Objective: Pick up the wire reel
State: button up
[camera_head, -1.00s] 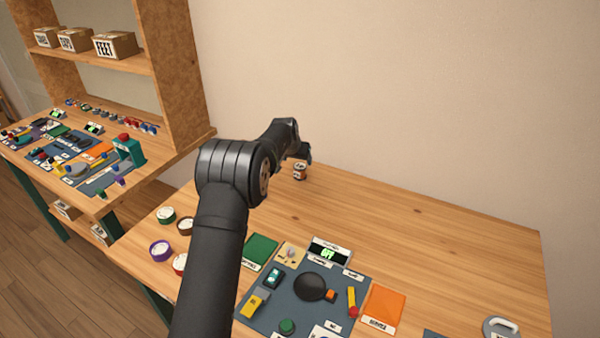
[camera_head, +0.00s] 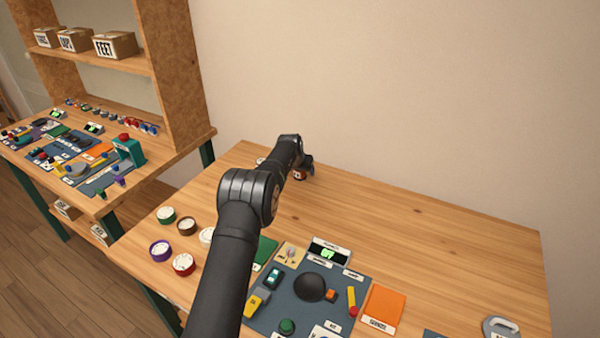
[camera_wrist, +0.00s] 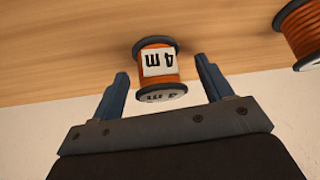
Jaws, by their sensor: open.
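An orange wire reel (camera_wrist: 157,68) with dark flanges and a white label reading "4 m" shows in the wrist view, upside down in that picture. My gripper (camera_wrist: 164,88) is open, with one blue finger on each side of the reel's near end. Gaps show between both fingers and the reel. In the head view my gripper (camera_head: 307,168) is at the back of the table, and the reel (camera_head: 299,175) is partly hidden by it.
A second orange reel (camera_wrist: 302,32) is at the right of the wrist view, cut by the edge. Several small tubs, including a purple one (camera_head: 160,250), stand at the table's left. A grey mat (camera_head: 305,300) with parts lies in front. The table's back right is clear.

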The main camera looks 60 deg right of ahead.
jog(key=c, duration=1.1)
